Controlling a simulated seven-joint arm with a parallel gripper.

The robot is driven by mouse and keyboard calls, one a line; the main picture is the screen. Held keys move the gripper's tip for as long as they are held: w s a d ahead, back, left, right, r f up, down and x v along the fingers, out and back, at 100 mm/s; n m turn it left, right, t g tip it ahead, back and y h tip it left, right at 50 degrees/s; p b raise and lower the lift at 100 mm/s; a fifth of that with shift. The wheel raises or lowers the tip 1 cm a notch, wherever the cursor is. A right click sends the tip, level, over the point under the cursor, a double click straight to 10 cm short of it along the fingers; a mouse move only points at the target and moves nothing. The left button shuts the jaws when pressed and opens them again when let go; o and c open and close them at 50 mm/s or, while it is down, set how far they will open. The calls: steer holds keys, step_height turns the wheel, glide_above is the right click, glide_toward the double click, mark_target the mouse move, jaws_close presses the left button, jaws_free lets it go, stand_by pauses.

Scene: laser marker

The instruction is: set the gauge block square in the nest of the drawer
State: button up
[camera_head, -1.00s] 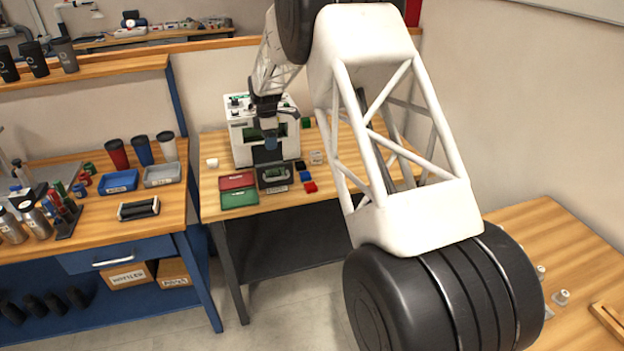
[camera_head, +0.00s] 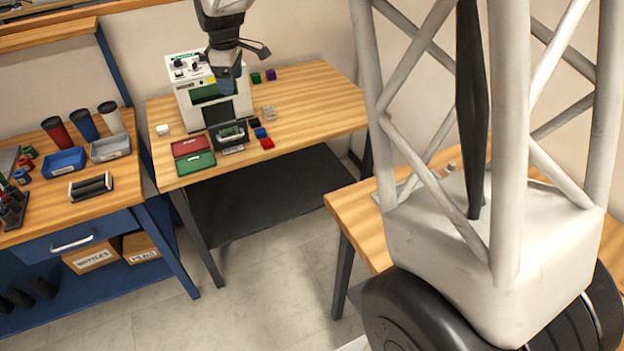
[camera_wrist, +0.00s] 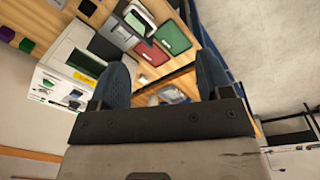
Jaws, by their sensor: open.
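The drawer (camera_head: 243,139) stands pulled out at the front of a white machine (camera_head: 195,107); it is a dark tray with a green-and-grey nest (camera_head: 230,132). It also shows near the top of the wrist view (camera_wrist: 127,28). A small pale block (camera_head: 269,113) right of the drawer may be the gauge block, but another white block (camera_head: 163,130) lies left of the machine, so I cannot be sure. My gripper (camera_head: 229,88) is above the drawer, by the machine's front. In the wrist view my gripper's fingers (camera_wrist: 160,78) are apart, with nothing seen held between them.
A red tray (camera_head: 188,146) and a green tray (camera_head: 195,163) lie left of the drawer. Blue (camera_head: 260,132) and red (camera_head: 267,143) blocks sit close on its right. Green (camera_head: 255,78) and purple (camera_head: 271,74) blocks lie farther back. The table's right side is clear.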

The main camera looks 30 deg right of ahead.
steer(key=s+d+r+m, duration=0.1)
steer(key=s+r+m, duration=0.2)
steer(key=s, duration=0.7)
steer(key=s+r+m, duration=0.2)
steer(key=s+r, duration=0.1)
steer(key=s, duration=0.7)
steer(key=s+f+m, duration=0.2)
steer(key=s+m, duration=0.1)
steer(key=s, duration=0.9)
steer(key=s+f+m+t, duration=0.1)
steer(key=s+m, duration=0.3)
steer(key=s, duration=0.8)
steer(key=shift+d+f+t, duration=0.3)
steer(key=shift+d+f, duration=0.05)
steer(key=shift+f, duration=0.3)
